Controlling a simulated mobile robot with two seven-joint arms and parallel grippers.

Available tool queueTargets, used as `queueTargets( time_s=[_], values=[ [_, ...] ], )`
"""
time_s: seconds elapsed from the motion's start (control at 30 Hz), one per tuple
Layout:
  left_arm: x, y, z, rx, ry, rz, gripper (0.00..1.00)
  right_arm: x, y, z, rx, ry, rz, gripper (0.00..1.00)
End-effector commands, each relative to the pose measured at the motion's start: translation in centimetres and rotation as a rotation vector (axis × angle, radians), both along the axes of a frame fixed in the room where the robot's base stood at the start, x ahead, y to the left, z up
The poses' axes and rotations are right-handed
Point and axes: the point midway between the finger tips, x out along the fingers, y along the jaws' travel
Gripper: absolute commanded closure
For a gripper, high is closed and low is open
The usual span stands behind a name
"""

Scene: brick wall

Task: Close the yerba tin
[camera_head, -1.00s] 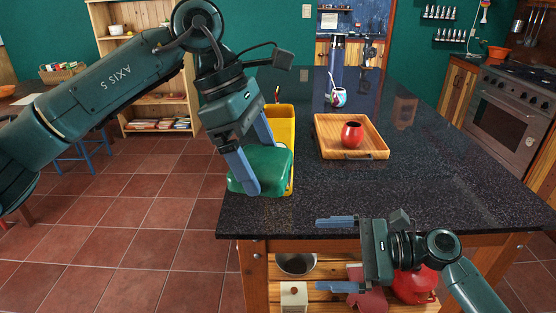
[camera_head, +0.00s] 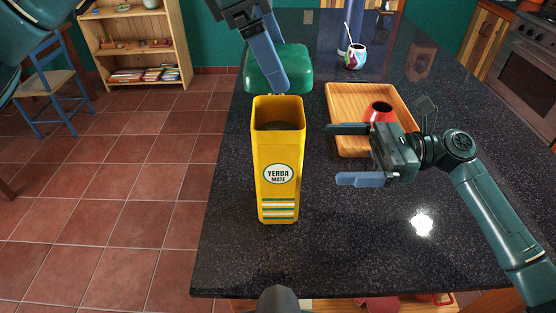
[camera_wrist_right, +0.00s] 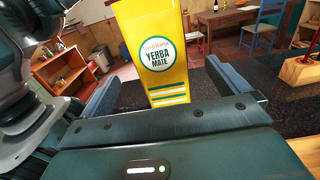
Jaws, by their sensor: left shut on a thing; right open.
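The yellow yerba tin (camera_head: 278,195) stands upright on the dark counter, its square top open and its inside dark. The green lid (camera_head: 292,70) is behind the tin's mouth in the head view, not on it; whether it touches the tin's back edge is unclear. In the right wrist view the tin (camera_wrist_right: 158,62) stands ahead, between the two fingers.
A wooden tray (camera_head: 346,98) with a red mate cup (camera_head: 380,112) lies right of the tin, behind my right gripper. A patterned cup with a straw (camera_head: 355,56) stands farther back. The counter's left edge is close to the tin. The front counter is clear.

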Motion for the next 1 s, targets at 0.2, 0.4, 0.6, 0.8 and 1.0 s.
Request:
queueTargets(
  time_s=[0.2, 0.4, 0.6, 0.8, 1.0],
  values=[
    [0.0, 0.0, 0.0, 0.0, 0.0, 0.0, 0.35, 0.0, 0.0, 0.0, 0.0, 0.0, 0.0, 0.0],
    [0.0, 0.0, 0.0, 0.0, 0.0, 0.0, 0.35, 0.0, 0.6, 0.0, 0.002, -0.001, 0.002, 0.0],
    [0.0, 0.0, 0.0, 0.0, 0.0, 0.0, 0.35, -0.1, 3.6, 0.1, 0.003, -0.002, 0.003, 0.0],
    [0.0, 0.0, 0.0, 0.0, 0.0, 0.0, 0.35, -0.1, 7.5, 0.1, 0.003, -0.002, 0.003, 0.0],
    [0.0, 0.0, 0.0, 0.0, 0.0, 0.0, 0.35, -0.1, 10.5, 0.1, 0.002, -0.001, 0.001, 0.0]
  ],
)
